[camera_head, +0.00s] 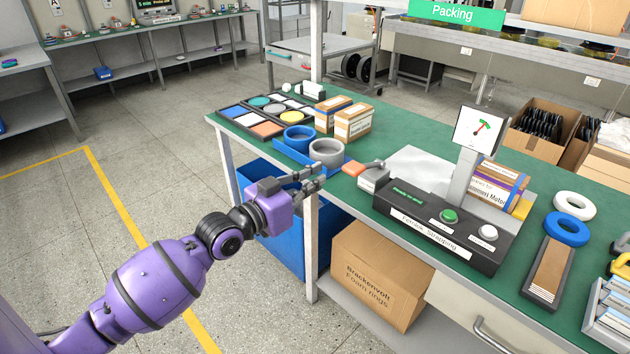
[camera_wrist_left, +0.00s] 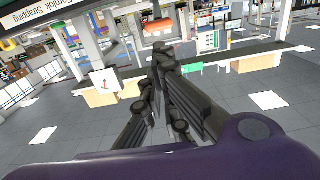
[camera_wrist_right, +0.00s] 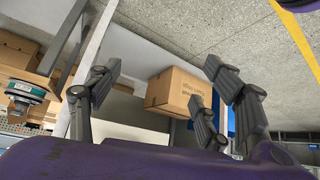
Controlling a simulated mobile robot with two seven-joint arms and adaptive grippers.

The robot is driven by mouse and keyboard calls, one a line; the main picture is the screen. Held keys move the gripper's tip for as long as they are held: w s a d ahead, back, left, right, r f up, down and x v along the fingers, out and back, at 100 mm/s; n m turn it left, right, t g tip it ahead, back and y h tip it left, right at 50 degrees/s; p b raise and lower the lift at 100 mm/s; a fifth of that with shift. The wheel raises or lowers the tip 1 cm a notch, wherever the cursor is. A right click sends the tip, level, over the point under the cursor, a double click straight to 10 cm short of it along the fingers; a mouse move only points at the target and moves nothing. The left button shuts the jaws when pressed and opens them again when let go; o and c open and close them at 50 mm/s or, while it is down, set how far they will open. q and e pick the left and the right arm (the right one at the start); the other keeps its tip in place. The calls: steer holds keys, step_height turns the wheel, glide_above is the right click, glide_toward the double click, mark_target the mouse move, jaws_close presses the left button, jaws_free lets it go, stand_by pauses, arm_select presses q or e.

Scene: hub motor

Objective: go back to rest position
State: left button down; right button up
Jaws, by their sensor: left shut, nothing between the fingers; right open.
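My left gripper (camera_head: 318,174) is at the front left edge of the green packing table (camera_head: 390,146). Its arm reaches in from the lower left. In the left wrist view my left gripper's fingers (camera_wrist_left: 165,58) are together with nothing between them. My right gripper (camera_wrist_right: 160,75) does not show in the head view. In the right wrist view its fingers are spread apart and empty. A cardboard box (camera_wrist_right: 180,92) shows beyond them.
A blue ring (camera_head: 299,138), a grey ring (camera_head: 326,152) and a control box with buttons (camera_head: 440,222) stand on the table near my left gripper. A blue bin (camera_head: 290,240) and a foam rings box (camera_head: 375,275) sit below. The floor at left is clear.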

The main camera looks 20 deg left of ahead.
steer(key=shift+s+f, duration=0.1)
steer(key=shift+s, duration=0.25)
arm_select(q)
steer(key=s+d+f+g+y+p, duration=0.3)
steer(key=s+f+g+y+p, duration=0.15)
steer(key=s+f, duration=1.4)
steer(key=s+d+f+n+g+p, duration=0.1)
steer(key=s+f+p, duration=0.1)
steer(key=s, duration=0.6)
steer(key=s+d+f+n+g+p, duration=0.1)
steer(key=s+f+p, duration=0.1)
steer(key=s, duration=0.6)
steer(key=s+d+f+n+g+y+p, duration=0.1)
steer(key=s+d+f, duration=0.1)
steer(key=s, duration=0.7)
steer(key=shift+f+n+g+p, duration=0.3)
steer(key=shift+f+g+p, duration=0.1)
steer(key=shift+f, duration=0.1)
arm_select(e)
steer(key=w+a+r, duration=0.1)
steer(key=w+r, duration=0.2)
steer(key=r, duration=0.7)
steer(key=shift+w+r+t, duration=0.15)
steer(key=shift+w+t, duration=0.15)
steer(key=shift+t, duration=0.1)
steer(key=shift+w+a+r, duration=0.15)
steer(key=shift+w+r, duration=0.05)
steer(key=shift+w, duration=0.25)
